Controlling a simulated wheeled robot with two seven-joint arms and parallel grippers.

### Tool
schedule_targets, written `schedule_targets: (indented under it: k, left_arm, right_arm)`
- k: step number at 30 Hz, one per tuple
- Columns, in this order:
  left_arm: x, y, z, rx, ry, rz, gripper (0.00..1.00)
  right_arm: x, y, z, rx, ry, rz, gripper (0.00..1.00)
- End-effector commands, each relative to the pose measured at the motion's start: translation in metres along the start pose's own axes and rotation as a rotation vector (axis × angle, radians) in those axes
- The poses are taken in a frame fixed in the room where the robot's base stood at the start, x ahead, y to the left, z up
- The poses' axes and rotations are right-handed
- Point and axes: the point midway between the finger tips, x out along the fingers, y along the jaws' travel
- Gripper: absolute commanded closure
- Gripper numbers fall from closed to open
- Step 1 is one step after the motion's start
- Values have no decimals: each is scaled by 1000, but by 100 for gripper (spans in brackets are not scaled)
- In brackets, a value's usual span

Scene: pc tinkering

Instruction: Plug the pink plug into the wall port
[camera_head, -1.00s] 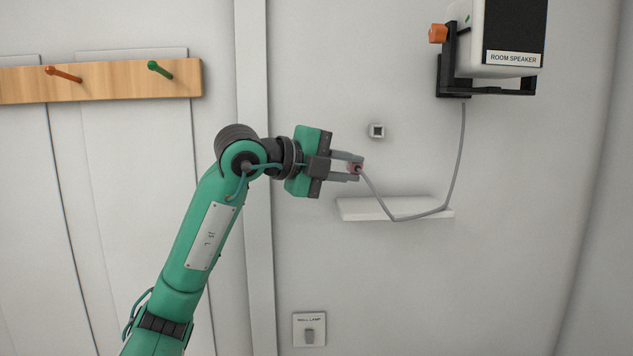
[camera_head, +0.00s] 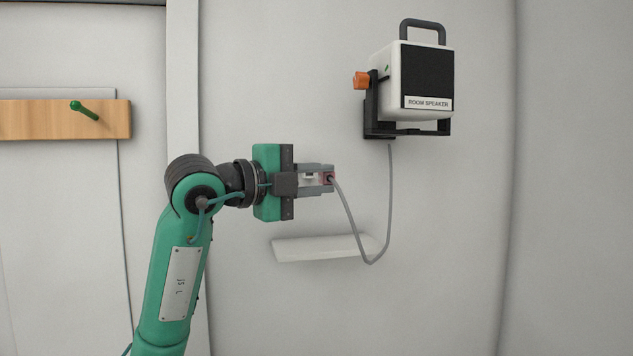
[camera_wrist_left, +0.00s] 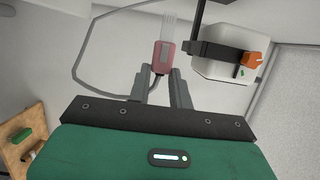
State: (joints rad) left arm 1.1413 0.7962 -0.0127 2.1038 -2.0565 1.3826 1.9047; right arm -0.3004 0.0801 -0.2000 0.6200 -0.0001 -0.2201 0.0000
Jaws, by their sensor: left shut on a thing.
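The pink plug (camera_head: 328,179) is between the fingertips of my left gripper (camera_head: 322,179), which is shut on it in front of the wall. A grey cable runs from the plug down and then up to the room speaker. In the left wrist view the pink plug (camera_wrist_left: 165,56) shows at the fingertips (camera_wrist_left: 160,78), with a pale strip beyond it. A small pale piece (camera_head: 309,175) shows between the fingers in the head view. It looks like the wall port, mostly hidden by the gripper. I cannot tell the gap between plug and port. My right gripper is not in view.
The room speaker (camera_head: 427,76) hangs on a black bracket at upper right. A white shelf (camera_head: 318,248) is below the gripper, with the cable (camera_head: 388,200) passing in front. A wooden peg rail (camera_head: 40,119) is at left. The wall right of the cable is clear.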

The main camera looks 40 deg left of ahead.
Motion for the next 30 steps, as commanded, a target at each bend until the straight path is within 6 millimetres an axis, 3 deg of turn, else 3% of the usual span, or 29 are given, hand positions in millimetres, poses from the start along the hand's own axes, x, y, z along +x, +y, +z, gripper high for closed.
schedule_targets:
  k: [15,30]
  left_arm:
    - [14,0,46,-2,-1,1,100]
    - [16,0,52,-1,-1,0,100]
  right_arm:
    - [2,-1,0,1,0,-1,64]
    - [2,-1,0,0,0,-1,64]
